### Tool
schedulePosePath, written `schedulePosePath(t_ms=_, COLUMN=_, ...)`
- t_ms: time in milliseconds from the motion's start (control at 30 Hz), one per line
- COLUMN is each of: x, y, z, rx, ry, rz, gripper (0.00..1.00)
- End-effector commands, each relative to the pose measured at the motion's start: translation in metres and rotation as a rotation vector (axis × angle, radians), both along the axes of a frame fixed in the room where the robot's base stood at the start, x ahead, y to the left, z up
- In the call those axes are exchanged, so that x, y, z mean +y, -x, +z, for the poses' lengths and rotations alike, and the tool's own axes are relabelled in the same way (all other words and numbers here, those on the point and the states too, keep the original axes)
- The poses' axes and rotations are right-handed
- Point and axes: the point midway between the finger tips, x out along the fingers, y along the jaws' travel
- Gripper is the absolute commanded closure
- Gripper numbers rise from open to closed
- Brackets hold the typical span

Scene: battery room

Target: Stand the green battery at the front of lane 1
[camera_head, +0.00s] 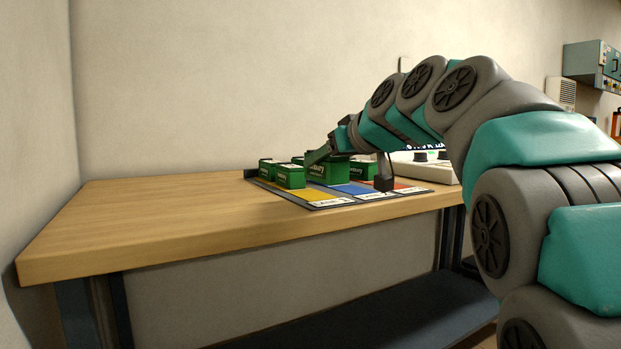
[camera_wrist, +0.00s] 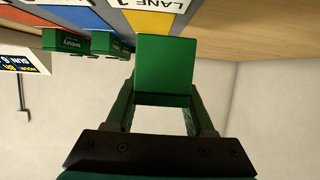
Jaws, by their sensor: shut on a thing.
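A green battery (camera_wrist: 165,62) is between the fingers of my gripper (camera_wrist: 162,97) in the wrist view and fills the middle there. In the head view it appears to be the front green battery (camera_head: 291,176) on the yellow strip at the left of the lane mat, by my gripper (camera_head: 308,160). I cannot tell whether its base touches the mat. The lane 1 label (camera_wrist: 165,5) shows at the top of the wrist view, at the front end of the yellow strip (camera_wrist: 152,22). The back of this strip is hidden behind the held battery.
The wooden table (camera_head: 150,220) is clear on the left.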

Motion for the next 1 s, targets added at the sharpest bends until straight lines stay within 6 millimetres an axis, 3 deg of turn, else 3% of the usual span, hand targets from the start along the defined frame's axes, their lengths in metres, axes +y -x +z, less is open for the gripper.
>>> schedulePosePath(t_ms=100, x=0.007, y=-0.022, z=-0.003, rx=0.002, ry=-0.001, rz=-0.002, gripper=1.0)
schedulePosePath(t_ms=500, x=0.028, y=-0.077, z=-0.007, rx=0.0, ry=0.0, rz=-0.001, gripper=1.0)
schedulePosePath(t_ms=767, x=0.033, y=-0.087, z=-0.009, rx=-0.002, ry=-0.002, rz=0.0, gripper=1.0)
schedulePosePath(t_ms=1000, x=0.033, y=-0.087, z=-0.033, rx=0.002, ry=-0.003, rz=0.0, gripper=1.0)
